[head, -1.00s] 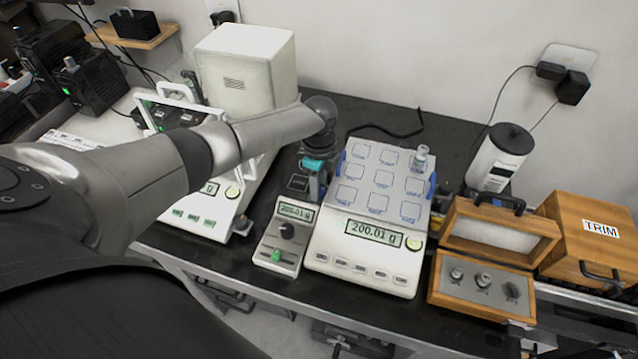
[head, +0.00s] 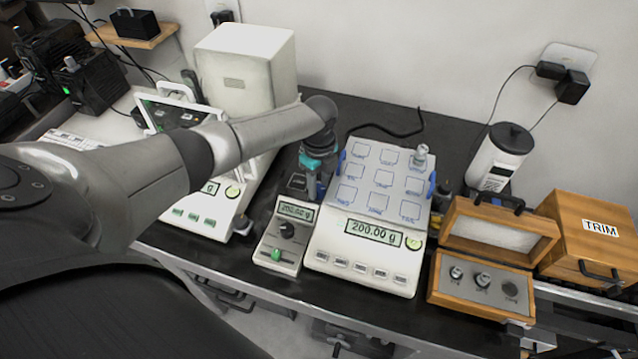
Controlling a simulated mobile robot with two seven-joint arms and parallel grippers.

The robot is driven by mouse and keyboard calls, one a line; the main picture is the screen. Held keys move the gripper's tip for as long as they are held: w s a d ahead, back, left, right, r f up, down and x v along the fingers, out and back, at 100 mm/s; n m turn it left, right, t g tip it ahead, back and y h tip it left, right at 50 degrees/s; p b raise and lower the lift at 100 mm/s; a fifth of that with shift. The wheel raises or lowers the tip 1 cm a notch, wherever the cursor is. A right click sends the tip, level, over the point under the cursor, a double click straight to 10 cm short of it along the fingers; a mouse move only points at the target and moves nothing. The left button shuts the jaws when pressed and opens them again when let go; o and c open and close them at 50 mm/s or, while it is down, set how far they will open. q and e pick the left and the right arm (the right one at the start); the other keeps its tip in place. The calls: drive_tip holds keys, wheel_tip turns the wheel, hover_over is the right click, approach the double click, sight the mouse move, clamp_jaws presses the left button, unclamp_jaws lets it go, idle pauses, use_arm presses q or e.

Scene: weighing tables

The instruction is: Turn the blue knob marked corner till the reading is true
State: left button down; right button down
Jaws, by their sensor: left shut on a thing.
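The balance (head: 320,255) has a pan with a grid of blue-outlined squares, and its display (head: 374,232) reads 200.00 g. A metal weight (head: 420,156) stands upright at the pan's far right corner. A blue knob (head: 341,162) shows at the pan's left edge and another blue knob (head: 432,186) at its right edge. My left gripper (head: 315,190) points down beside the balance's left side. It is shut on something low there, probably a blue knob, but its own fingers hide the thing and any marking. My right gripper is not in view.
A small console (head: 271,253) with a black dial and green switch stands left of the balance. An open wooden weight box (head: 438,285) and a wooden TRIM box (head: 560,237) stand to the right. A white box-shaped unit (head: 270,65) is behind my arm.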

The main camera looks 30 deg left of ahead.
sight(319, 189)
use_arm(q)
drive_tip(key=c, duration=0.7)
unclamp_jaws()
drive_tip(key=shift+c, duration=0.2)
wheel_tip(319, 189, up, 15)
drive_tip(key=p, duration=0.2)
drive_tip(key=shift+r, duration=0.15)
